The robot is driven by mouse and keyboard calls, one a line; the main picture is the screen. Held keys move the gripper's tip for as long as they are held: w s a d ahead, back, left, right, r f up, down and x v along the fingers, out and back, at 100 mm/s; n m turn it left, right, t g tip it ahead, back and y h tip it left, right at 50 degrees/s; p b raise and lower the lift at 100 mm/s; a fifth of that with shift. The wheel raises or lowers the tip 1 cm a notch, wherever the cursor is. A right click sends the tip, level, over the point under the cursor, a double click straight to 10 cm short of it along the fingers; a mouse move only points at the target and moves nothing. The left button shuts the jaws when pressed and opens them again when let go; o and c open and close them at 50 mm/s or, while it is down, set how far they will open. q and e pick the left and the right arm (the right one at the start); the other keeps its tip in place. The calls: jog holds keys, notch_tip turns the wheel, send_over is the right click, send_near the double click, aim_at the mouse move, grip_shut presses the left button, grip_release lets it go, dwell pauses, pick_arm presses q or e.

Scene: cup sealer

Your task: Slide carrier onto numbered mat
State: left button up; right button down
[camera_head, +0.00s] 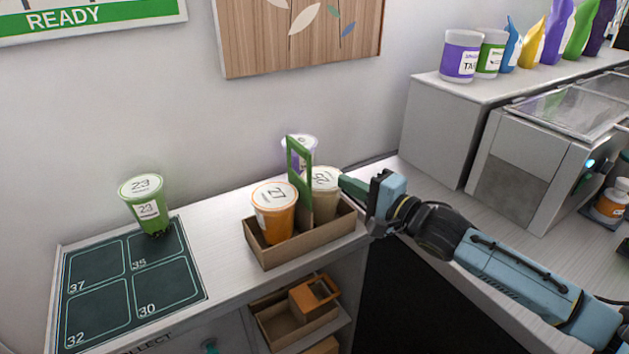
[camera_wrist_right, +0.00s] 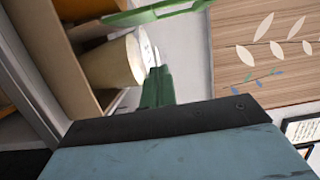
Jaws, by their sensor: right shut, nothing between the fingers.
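The brown cardboard carrier (camera_head: 280,254) stands on the white counter, right of the mat and apart from it. Its upright green handle (camera_head: 299,172) rises between an orange cup (camera_head: 274,212) and a tan cup (camera_head: 322,196). A purple cup (camera_head: 299,146) shows behind the handle; its base is hidden. The dark numbered mat (camera_head: 130,285) has squares marked 37, 35, 32 and 30. My right gripper (camera_head: 346,187) is shut and empty, with its green fingertips beside the tan cup at the carrier's right. In the right wrist view the fingertips (camera_wrist_right: 160,82) are close to the tan cup (camera_wrist_right: 115,62); contact is unclear.
A green cup (camera_head: 147,204) marked 23 stands at the mat's back edge, by square 35. The counter (camera_head: 215,225) is clear between mat and carrier. A shelf below holds another carrier (camera_head: 275,325). A grey machine (camera_head: 540,150) stands at the right. The wall closes off the back.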

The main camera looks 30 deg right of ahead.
aim_at(314, 187)
jog(key=x, duration=0.5)
jog(key=shift+w+a, duration=0.2)
jog(key=shift+s+a, duration=0.2)
jog(key=shift+a, duration=1.65)
